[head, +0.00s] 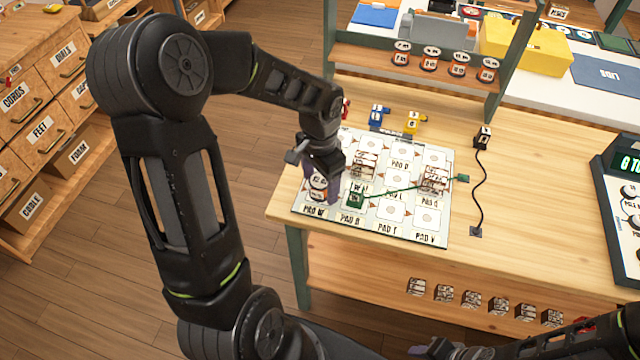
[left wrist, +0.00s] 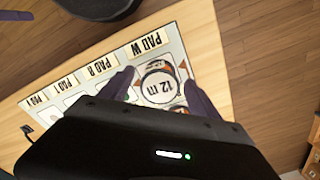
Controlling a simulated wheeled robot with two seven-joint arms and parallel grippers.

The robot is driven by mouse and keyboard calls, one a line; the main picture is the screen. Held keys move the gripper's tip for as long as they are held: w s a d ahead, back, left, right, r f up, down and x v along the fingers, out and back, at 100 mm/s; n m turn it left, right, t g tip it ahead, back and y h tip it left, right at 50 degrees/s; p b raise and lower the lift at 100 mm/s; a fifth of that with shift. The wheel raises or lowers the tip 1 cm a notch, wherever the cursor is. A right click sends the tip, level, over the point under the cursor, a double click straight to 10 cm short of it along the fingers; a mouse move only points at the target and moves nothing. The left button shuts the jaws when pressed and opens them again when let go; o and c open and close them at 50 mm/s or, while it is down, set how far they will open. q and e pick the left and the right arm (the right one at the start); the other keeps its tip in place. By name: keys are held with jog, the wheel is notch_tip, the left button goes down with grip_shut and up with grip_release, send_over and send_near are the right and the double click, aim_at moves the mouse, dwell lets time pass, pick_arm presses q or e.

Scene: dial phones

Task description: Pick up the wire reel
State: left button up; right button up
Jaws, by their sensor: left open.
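The wire reel (head: 318,183), a small round spool with orange-brown sides and a white top, stands on PAD W of the white mat (head: 420,238). In the left wrist view its top (left wrist: 159,88) reads "12 m". My left gripper (head: 322,192) is open above PAD W, with its purple-grey fingers on either side of the reel. In the left wrist view the fingers (left wrist: 158,88) are apart around the reel, and I cannot tell whether they touch it. The lower part of the reel is partly hidden. My right gripper (head: 450,350) shows only in part at the bottom edge.
A green block (head: 355,199) with a green cord lies close right of the reel. Blocks stand on other pads. Several similar reels (head: 430,59) stand on the shelf behind. A black cord (head: 476,195) lies right of the mat.

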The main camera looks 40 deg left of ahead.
aim_at(320, 180)
pick_arm(q)
jog(key=shift+f, duration=0.25)
jog(key=shift+c, duration=0.2)
jog(key=c, duration=1.5)
jog(key=shift+r, duration=0.1)
notch_tip(320, 180, up, 10)
jog(key=shift+f+b, duration=0.1)
jog(key=shift+b, duration=0.25)
